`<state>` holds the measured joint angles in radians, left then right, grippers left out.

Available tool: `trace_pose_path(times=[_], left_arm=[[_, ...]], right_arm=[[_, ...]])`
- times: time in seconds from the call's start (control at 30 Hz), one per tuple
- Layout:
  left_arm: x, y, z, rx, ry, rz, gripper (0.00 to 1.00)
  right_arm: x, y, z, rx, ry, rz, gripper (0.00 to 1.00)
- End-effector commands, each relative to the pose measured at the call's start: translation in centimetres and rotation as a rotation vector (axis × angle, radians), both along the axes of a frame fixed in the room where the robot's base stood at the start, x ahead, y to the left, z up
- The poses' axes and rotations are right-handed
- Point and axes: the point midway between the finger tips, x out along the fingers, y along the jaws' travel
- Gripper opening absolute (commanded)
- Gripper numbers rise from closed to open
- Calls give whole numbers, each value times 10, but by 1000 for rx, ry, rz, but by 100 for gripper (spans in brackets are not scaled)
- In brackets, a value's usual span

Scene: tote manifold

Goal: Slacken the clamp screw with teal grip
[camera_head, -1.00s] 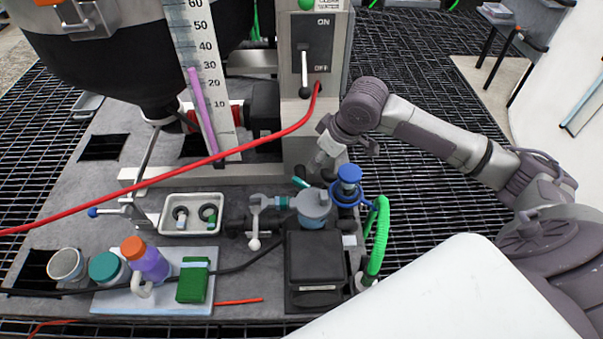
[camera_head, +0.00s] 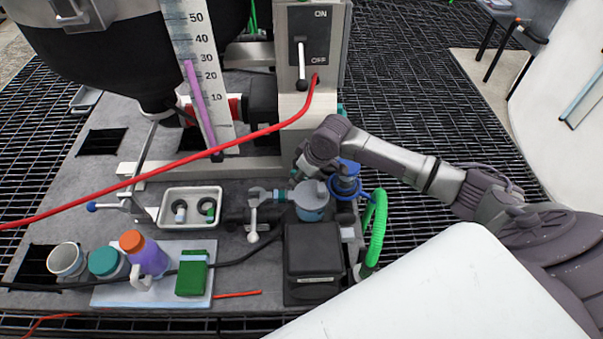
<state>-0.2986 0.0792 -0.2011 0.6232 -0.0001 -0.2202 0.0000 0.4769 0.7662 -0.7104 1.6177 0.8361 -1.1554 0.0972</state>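The clamp screw's teal grip (camera_head: 293,173) shows as a small teal piece just behind the grey round housing (camera_head: 312,194), mostly covered by my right gripper. A teal collar (camera_head: 280,195) sits on the pipe left of that housing. My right gripper (camera_head: 301,168) reaches in from the right, pointing down and left, with its fingers at the teal grip. Its fingertips are small and partly hidden, so I cannot tell whether they touch or close on the grip. My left gripper is not in view.
A black box (camera_head: 313,262) is in front. A red cable (camera_head: 180,170) crosses the scene. A white tray (camera_head: 190,222) with rings, and bottles, sit left.

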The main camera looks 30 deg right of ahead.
Motion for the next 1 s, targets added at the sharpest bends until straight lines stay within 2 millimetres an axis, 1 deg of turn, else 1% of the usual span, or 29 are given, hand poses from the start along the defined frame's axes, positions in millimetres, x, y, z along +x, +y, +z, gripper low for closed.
trace_pose_path(times=[0.2, 0.27, 0.4, 0.47, 0.77, 1.0], left_arm=[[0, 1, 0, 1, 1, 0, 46], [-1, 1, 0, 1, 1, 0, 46], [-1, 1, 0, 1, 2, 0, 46], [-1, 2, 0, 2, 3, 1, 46], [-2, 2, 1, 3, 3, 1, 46], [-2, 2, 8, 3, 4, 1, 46]], right_arm=[[0, 0, 0, -1, 0, 0, 41], [0, 0, 0, -1, 0, 0, 32], [0, 0, 0, -1, 0, 0, 9], [0, 0, 0, -1, 0, 0, 0], [0, -1, 1, -1, 1, 13, 0], [1, -2, 2, 0, 2, 108, 0]])
